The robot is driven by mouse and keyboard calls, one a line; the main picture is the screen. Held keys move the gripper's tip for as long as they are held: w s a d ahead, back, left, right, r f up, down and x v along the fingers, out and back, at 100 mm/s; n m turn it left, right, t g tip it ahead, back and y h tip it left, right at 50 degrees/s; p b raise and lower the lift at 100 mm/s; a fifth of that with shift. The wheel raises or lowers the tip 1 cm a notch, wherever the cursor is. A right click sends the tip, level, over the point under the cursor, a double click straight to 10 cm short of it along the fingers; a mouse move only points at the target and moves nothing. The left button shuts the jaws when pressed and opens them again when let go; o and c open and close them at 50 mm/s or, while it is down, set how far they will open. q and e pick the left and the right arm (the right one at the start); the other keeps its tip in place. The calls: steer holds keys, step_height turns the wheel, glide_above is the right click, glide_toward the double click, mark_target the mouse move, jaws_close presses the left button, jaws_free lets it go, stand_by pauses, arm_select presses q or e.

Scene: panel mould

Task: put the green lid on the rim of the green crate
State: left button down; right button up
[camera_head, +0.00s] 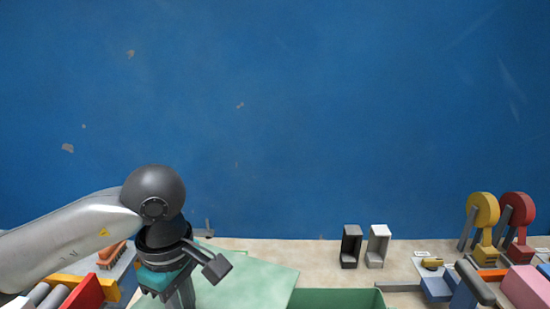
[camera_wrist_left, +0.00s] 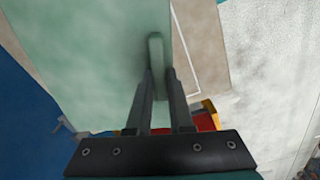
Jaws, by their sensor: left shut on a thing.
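The green lid (camera_head: 250,278) is a flat pale green panel at the bottom of the head view, just left of the green crate (camera_head: 338,298). Only the crate's far part shows; the picture's bottom edge cuts it off. In the left wrist view the lid (camera_wrist_left: 95,50) fills the upper left, with a raised bar handle (camera_wrist_left: 156,48). My left gripper (camera_wrist_left: 159,75) is shut on this handle. In the head view its fingers are mostly hidden below the wrist. I cannot tell how high the lid is above the table. My right gripper is not in view.
Black and grey brackets (camera_head: 364,246) stand behind the crate. Yellow and red levers (camera_head: 498,225) stand at the right, near a blue block and a pink block (camera_head: 525,288). A tray with an orange brush (camera_head: 112,255) and a red block lie left. A blue wall (camera_head: 300,120) closes the back.

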arm_select(q)
steer(key=m, duration=0.4)
steer(key=s+m, duration=0.1)
steer(key=m, duration=0.1)
steer(key=shift+a, duration=0.4)
steer(key=m, duration=0.5)
steer(key=s+m, duration=0.1)
steer(key=m, duration=0.1)
steer(key=shift+a+m, duration=0.4)
